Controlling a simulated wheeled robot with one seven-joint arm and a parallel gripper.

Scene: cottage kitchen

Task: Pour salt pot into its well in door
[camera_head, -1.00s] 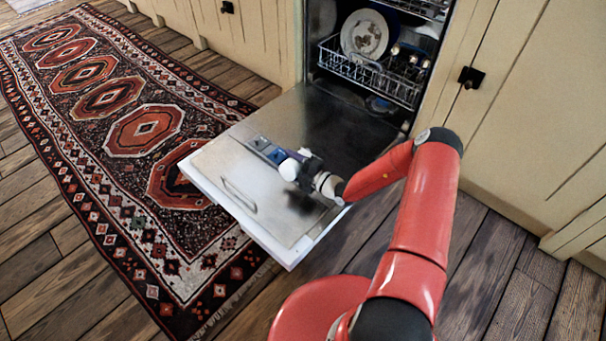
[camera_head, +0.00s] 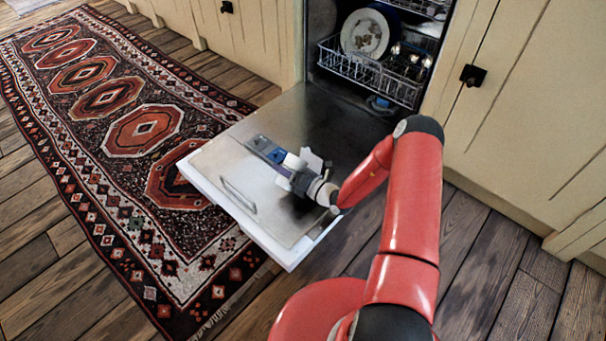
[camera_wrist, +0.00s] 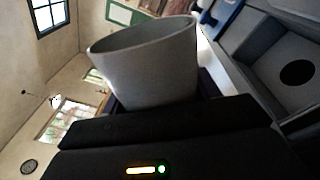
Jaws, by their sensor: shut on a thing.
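The salt pot (camera_wrist: 150,62) is a plain pale grey tapered cup. My gripper (camera_head: 300,172) is shut on it, and the pot stands out tilted in front of the dark jaws in the wrist view. Its rim shows at the upper left, but its contents are hidden. The well, a dark round hole (camera_wrist: 297,73), lies in the grey dispenser panel at the right of the wrist view, apart from the pot. The open dishwasher door (camera_head: 215,165) lies flat, with the blue and grey dispenser (camera_head: 265,148) just beyond and left of my gripper. In the head view the gripper partly hides the pot.
The dishwasher's lower rack (camera_head: 350,68) holds a patterned plate (camera_head: 365,34) behind the door. A patterned rug (camera_head: 140,130) lies left of the door. Cream cupboards (camera_head: 540,100) stand at the right. The door's front half is clear.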

